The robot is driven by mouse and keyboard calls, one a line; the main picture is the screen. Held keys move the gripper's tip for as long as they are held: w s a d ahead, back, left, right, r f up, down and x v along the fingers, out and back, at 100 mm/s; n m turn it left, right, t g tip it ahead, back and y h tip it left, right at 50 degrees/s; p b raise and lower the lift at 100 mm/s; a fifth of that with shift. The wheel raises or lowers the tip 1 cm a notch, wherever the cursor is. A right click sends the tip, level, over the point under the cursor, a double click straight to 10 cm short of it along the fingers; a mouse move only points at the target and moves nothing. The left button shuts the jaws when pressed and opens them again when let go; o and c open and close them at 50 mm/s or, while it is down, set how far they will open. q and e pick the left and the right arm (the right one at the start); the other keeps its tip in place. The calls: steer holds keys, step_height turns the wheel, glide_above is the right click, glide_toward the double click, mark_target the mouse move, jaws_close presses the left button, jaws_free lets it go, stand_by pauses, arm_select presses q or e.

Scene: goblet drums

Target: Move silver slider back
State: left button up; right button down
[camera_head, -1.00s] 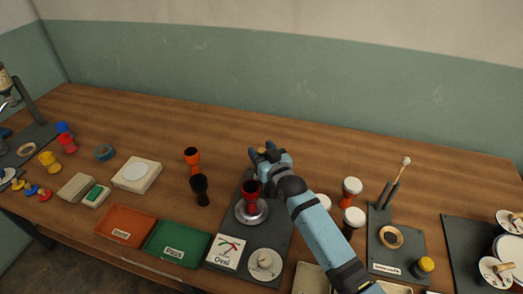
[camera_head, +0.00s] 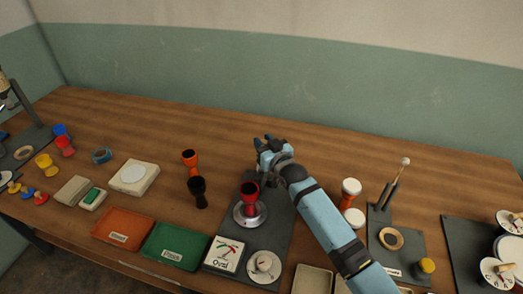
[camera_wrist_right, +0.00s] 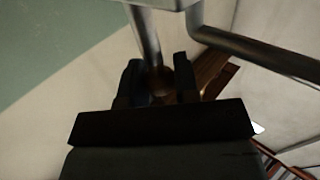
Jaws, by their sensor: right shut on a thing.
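My right gripper (camera_head: 264,141) is at the back end of the dark grey gauge stand (camera_head: 278,236), behind the red goblet drum (camera_head: 249,192). In the right wrist view, its two dark fingers (camera_wrist_right: 161,85) close around a small brown knob (camera_wrist_right: 160,82). A silver rod (camera_wrist_right: 145,35), apparently part of the silver slider, runs down to the knob between the fingers. The gripper hides this part of the slider in the head view. The red drum stands upright on a round silver dish (camera_head: 240,219) on the stand. My left gripper is out of view.
An oval gauge card (camera_head: 224,254) and a white dial (camera_head: 264,265) are at the stand's front. The table behind my gripper is clear.

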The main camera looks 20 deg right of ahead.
steer(key=shift+w+d+r, duration=0.1)
steer(key=shift+d, duration=0.05)
steer(key=c, duration=1)
jaws_free()
steer(key=shift+c, duration=0.2)
steer(key=shift+o, duration=0.7)
steer(key=shift+w, duration=0.1)
steer(key=shift+s, duration=0.45)
steer(key=s+d, duration=0.2)
steer(key=s, duration=1)
steer(key=shift+s+d, duration=0.35)
steer(key=shift+s, duration=0.05)
